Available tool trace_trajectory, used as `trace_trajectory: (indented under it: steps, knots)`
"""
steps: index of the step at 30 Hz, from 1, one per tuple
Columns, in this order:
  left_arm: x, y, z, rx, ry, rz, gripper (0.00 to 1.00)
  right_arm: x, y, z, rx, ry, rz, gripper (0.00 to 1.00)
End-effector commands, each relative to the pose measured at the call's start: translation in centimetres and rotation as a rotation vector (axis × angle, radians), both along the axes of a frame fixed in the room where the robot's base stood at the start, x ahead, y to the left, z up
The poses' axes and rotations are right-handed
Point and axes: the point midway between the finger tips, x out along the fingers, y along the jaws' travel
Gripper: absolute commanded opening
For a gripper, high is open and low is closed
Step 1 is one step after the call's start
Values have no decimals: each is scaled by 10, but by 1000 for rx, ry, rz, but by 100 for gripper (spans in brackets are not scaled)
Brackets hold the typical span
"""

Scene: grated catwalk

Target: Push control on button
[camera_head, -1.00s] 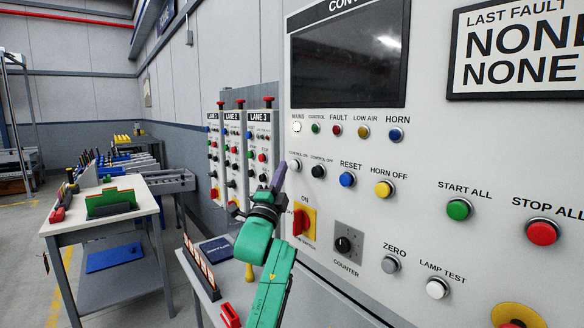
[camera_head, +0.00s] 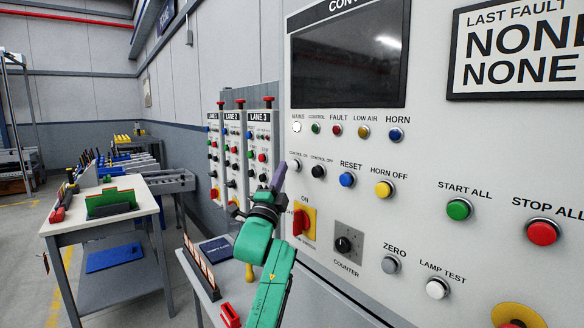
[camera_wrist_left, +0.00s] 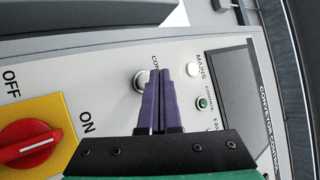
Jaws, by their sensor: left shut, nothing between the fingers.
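The control on button (camera_head: 294,165) is a white round button on the panel, under the label CONTROL ON, left of the black control off button (camera_head: 318,171). In the left wrist view the control on button (camera_wrist_left: 141,82) shows just left of the fingertips, partly covered by them. My left gripper (camera_head: 280,170) is shut, with its purple fingers together and nothing between them. Its tips are close to the button; I cannot tell whether they touch it. The wrist view also shows the shut fingers (camera_wrist_left: 159,74). My right gripper is not in view.
A red rotary switch on a yellow plate (camera_head: 304,220) sits below the button. Reset (camera_head: 347,180), horn off (camera_head: 384,189) and other buttons are to the right. Small lamps (camera_head: 297,127) and a dark screen (camera_head: 350,60) are above. A workbench (camera_head: 150,182) stands at the left.

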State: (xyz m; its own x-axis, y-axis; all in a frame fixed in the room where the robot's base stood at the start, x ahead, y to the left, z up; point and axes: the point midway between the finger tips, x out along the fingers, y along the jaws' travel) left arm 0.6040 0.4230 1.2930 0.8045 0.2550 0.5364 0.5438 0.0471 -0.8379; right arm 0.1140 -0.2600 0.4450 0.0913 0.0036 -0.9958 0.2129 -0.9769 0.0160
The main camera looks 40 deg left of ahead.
Motion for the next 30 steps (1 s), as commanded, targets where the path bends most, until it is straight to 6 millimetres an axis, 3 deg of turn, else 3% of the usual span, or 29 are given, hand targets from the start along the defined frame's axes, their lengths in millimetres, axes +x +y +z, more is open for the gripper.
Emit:
trace_trajectory:
  steps: [30]
  knots:
    - [9, -3, 0, -1, 0, -1, 0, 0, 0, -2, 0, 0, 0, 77]
